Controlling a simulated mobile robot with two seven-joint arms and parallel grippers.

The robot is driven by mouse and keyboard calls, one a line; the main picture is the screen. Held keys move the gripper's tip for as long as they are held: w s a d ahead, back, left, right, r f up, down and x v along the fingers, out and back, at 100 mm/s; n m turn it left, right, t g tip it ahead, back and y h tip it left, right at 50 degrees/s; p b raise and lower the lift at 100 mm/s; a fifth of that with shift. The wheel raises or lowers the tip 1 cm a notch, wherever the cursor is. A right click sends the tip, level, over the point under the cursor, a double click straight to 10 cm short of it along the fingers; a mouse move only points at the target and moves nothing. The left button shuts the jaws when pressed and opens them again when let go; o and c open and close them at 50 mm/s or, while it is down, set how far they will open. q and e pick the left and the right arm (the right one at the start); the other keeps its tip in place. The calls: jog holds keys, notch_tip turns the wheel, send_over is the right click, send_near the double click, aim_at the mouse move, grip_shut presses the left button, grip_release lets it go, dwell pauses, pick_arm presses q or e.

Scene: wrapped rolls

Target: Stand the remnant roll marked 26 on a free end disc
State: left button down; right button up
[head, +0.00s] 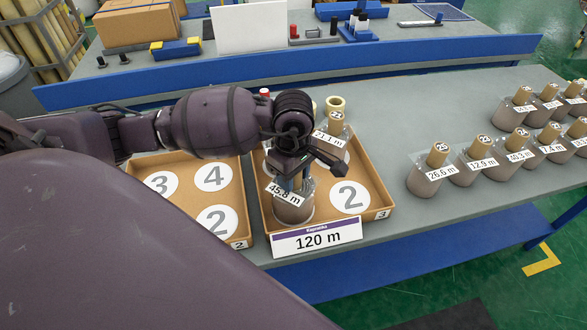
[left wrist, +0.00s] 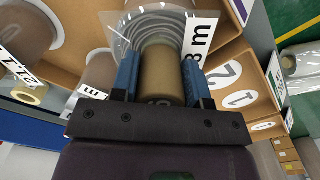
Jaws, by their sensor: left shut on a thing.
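My left gripper (head: 291,180) is shut on the brown core of a clear-wrapped roll (head: 292,210) labelled 45.8 m. The left wrist view shows the core (left wrist: 160,75) between my blue fingers (left wrist: 163,88). Its number is not readable, so I cannot tell whether it is 26. The roll is upright at the front left of tray 3 (head: 377,172); its base contact is hidden. End disc 2 (head: 349,197) beside it is bare. Tray 2 (head: 243,240) on the left shows bare discs 3 (head: 161,184), 4 (head: 212,177) and 2 (head: 216,220). My right gripper is not in view.
A 120 m card (head: 317,237) fronts the tray. Several wrapped rolls (head: 427,180) stand on the right. A blue rail (head: 420,50) crosses behind.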

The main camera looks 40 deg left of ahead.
pick_arm(q)
jog(key=shift+f, duration=0.15)
jog(key=c, duration=0.5)
grip_release()
jog(key=shift+c, duration=0.2)
notch_tip(320, 180, up, 11)
jog(key=shift+f, duration=0.1)
dwell(0.5)
